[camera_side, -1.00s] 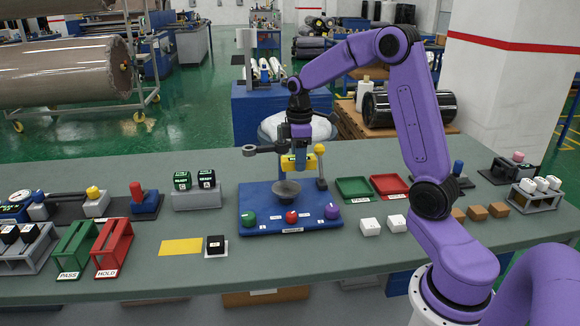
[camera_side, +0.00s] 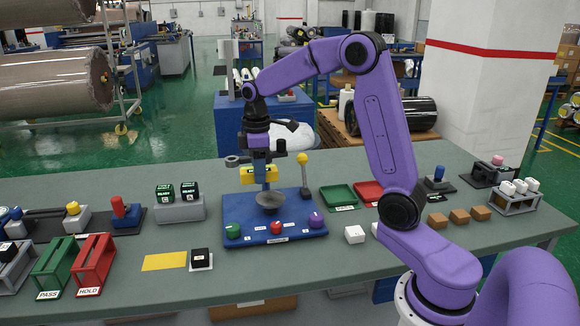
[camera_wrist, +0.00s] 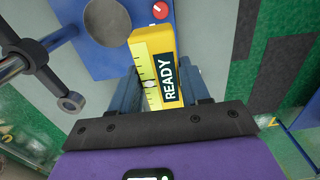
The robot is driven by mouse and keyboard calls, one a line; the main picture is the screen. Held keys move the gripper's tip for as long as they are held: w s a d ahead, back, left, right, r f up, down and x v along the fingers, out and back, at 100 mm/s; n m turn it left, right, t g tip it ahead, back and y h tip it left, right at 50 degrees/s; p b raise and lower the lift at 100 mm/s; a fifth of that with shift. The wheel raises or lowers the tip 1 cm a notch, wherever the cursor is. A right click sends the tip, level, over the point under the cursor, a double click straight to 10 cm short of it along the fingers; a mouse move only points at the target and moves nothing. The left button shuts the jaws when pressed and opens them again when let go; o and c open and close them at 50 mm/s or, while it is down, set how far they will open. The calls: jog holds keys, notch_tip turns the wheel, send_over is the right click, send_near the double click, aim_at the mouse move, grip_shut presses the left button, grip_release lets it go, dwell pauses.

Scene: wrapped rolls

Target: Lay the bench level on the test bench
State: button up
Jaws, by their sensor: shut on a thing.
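The bench level is a yellow bar (camera_side: 258,174) with a black READY label and a vial strip; it also shows in the wrist view (camera_wrist: 152,62). My gripper (camera_wrist: 160,90) is shut on it, with a blue finger on each side. In the side view my gripper (camera_side: 260,160) holds it above the rear left part of the test bench. The test bench is a blue plate (camera_side: 290,210) bearing a dark dish (camera_side: 270,200) and green, red and purple knobs along its front. The level seems clear of the plate; the exact gap is hard to tell.
A post with a yellow ball top (camera_side: 303,162) stands at the bench's rear right. Green tray (camera_side: 338,197), READY blocks (camera_side: 178,192) and yellow mat (camera_side: 165,261) surround the bench.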

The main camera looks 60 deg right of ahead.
jog(key=w+a+f, duration=0.4)
jog(key=w+a, duration=0.5)
jog(key=w, duration=0.1)
send_over(165, 261)
notch_tip(165, 261, down, 8)
jog(key=shift+r, duration=0.25)
jog(key=shift+f, duration=2.45)
jog(key=shift+f, duration=0.15)
jog(key=shift+f, duration=1.3)
